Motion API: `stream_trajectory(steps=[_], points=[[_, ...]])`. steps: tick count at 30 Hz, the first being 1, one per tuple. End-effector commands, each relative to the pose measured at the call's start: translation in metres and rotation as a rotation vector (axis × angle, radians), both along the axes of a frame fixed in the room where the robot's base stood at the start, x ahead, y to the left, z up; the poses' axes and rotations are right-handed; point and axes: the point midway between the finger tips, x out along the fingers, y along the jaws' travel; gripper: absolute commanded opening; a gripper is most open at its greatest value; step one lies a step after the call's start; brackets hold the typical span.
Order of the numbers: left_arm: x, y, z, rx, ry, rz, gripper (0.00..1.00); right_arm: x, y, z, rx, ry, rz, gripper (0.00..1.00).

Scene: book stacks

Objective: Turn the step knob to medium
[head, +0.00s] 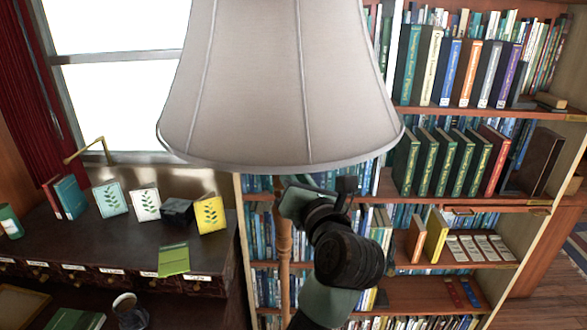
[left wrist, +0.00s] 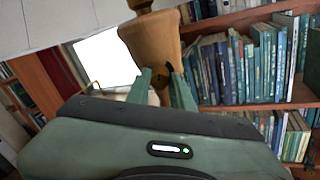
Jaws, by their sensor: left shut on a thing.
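A floor lamp with a large pale fabric shade (head: 280,85) stands in front of me on a turned wooden stem (head: 284,245). My left gripper (head: 290,190) is just under the shade at the stem, and its fingertips are hard to make out in the head view. In the left wrist view, the two green fingers (left wrist: 161,80) stand either side of a small dark knob (left wrist: 158,82) on the wooden stem (left wrist: 155,45). The gripper is shut on the knob. The knob's markings cannot be read. My right gripper is in neither view.
A tall bookcase (head: 470,112) full of books stands behind and right of the lamp. A mug (head: 125,303) sits at the lower left.

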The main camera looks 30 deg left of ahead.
Motion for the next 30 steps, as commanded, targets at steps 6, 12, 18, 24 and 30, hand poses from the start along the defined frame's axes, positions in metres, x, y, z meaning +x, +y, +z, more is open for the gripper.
stream_trajectory(steps=[6,12,18,24,30], points=[[0.000,0.000,0.004,0.130,0.161,0.001,0.00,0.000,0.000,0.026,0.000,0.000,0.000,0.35],[0.000,0.001,0.005,0.251,0.309,0.001,0.00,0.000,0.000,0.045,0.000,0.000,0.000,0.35],[0.000,0.000,0.003,0.371,0.454,0.001,0.00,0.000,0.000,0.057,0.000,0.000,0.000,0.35],[0.000,0.001,0.001,0.492,0.599,0.004,0.00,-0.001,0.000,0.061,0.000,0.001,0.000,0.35],[0.000,0.001,0.001,0.611,0.744,0.003,0.00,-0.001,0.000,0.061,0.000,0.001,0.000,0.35]])
